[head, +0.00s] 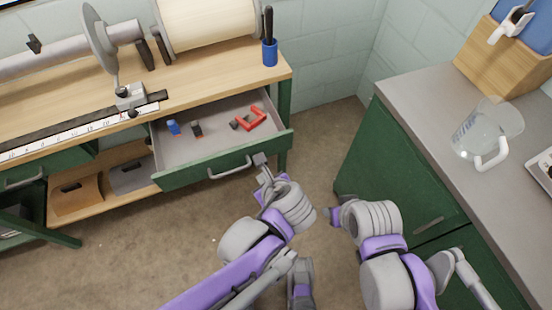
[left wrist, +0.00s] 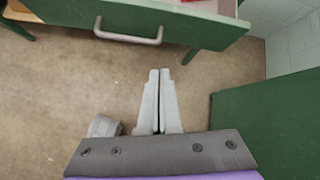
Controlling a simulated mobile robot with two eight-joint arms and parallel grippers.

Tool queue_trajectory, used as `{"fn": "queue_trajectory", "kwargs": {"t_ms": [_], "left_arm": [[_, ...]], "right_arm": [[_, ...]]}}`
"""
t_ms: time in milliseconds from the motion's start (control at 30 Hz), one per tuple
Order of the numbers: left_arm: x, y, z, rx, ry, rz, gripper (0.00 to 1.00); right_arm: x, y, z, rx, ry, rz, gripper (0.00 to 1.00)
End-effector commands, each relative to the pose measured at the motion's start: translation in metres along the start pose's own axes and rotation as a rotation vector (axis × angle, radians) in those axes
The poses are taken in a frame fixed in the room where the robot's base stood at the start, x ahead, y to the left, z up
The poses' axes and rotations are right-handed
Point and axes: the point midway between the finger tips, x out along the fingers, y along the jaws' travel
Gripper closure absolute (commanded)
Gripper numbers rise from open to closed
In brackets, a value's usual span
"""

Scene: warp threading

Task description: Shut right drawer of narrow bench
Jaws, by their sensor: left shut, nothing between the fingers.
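The right drawer (head: 185,180) of the narrow bench (head: 200,78) has a green front and stands pulled out, with its inside showing. Its grey bar handle (head: 229,169) is on the front, and it also shows in the left wrist view (left wrist: 128,38). My left gripper (head: 260,160) is shut and empty, close to the right part of the drawer front, right of the handle. In the left wrist view its two fingers (left wrist: 158,75) lie together, pointing at the green front (left wrist: 185,25).
The drawer holds a blue item (head: 173,127), a dark item (head: 196,129) and a red bracket-shaped item (head: 252,119). A blue cup (head: 270,52) stands on the bench. A green cabinet (head: 395,165) with a grey top bounds the right side. Floor is open between them.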

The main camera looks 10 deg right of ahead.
Motion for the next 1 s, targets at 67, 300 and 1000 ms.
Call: {"fn": "queue_trajectory", "kwargs": {"t_ms": [67,300,1000], "left_arm": [[-0.004,-0.018,-0.007,0.142,-0.034,-0.023,1.0],[0.004,-0.029,-0.01,0.263,-0.068,-0.032,1.0],[0.115,-0.039,0.02,0.256,-0.066,-0.031,1.0]], "right_arm": [[0.001,0.0,0.0,0.0,0.0,0.0,0.51],[0.005,0.0,0.002,0.0,-0.002,0.0,0.51],[0.036,0.0,0.014,0.0,-0.014,0.0,0.51]]}}
